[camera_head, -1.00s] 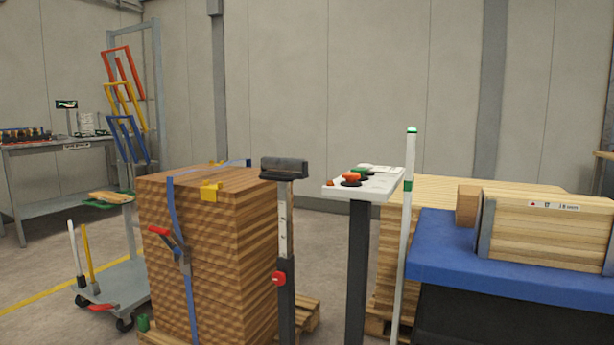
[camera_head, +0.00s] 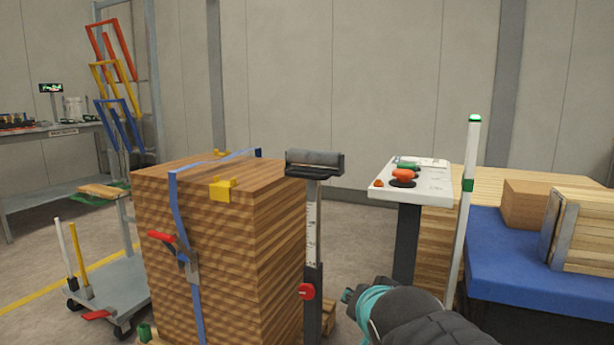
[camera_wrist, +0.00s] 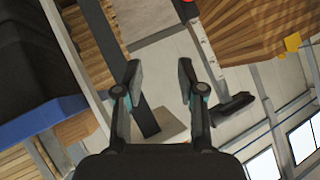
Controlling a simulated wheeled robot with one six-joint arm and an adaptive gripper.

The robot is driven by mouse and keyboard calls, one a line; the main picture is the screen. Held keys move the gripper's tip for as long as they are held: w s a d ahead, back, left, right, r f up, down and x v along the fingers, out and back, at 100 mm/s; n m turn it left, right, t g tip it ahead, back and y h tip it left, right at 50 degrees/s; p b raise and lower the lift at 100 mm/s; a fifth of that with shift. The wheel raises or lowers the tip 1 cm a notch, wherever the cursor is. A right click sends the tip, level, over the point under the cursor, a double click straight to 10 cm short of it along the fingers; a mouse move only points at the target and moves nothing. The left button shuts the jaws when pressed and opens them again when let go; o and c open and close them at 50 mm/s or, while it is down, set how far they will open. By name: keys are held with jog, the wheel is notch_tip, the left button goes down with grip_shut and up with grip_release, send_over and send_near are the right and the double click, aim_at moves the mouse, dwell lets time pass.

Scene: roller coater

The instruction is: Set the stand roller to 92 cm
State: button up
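The stand roller (camera_head: 314,160) is a dark grey roller on a black bracket, on top of a pale scaled post (camera_head: 314,225) that slides into a dark lower tube. A round red knob (camera_head: 307,291) sits on the tube. It stands beside the strapped wood stack. In the wrist view the roller (camera_wrist: 233,106) lies right of my fingers, tilted by the view. My gripper (camera_wrist: 160,76) is open and empty, apart from the stand. In the head view my arm enters at the bottom, right of the knob. The scale reading is too small to tell.
A white pole (camera_head: 465,215) with a green top and a blue-topped table (camera_head: 525,262) are further right. The wood stack (camera_head: 205,255) and a grey cart (camera_head: 115,290) are left.

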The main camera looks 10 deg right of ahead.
jog(key=w+r+m+t, duration=0.4)
jog(key=w+r, duration=0.4)
jog(key=m+t+y, duration=0.3)
jog(key=t+y, duration=0.1)
jog(key=y, duration=0.1)
send_near(305, 177)
jog(key=x, duration=1)
jog(key=shift+w, duration=0.4)
grip_shut()
jog(key=shift+f, duration=0.1)
